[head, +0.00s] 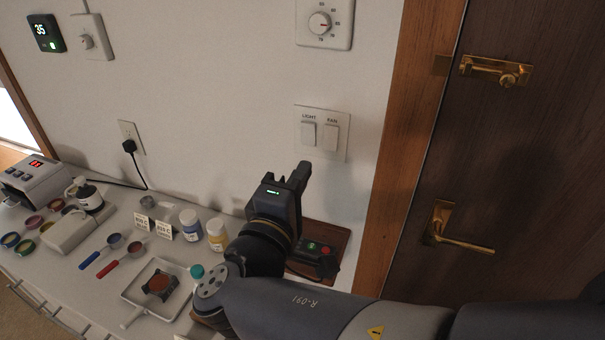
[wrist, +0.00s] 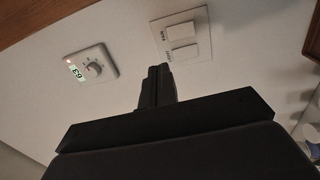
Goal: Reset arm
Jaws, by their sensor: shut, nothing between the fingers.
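My gripper (head: 299,177) is raised in front of the white wall, just below and left of the switch plate, with its fingers pointing up. Its fingers are together and hold nothing. In the wrist view my gripper (wrist: 158,72) also shows shut, pointing at the wall under the double switch plate (wrist: 181,36). My arm reaches in from the lower right of the head view and hides part of the counter.
The light and fan switch plate (head: 321,133) is close behind my gripper. A dial plate (head: 324,23) is above. A door with a brass handle (head: 451,231) stands right. The counter (head: 85,286) holds jars (head: 190,224), spoons and a white tray (head: 135,295).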

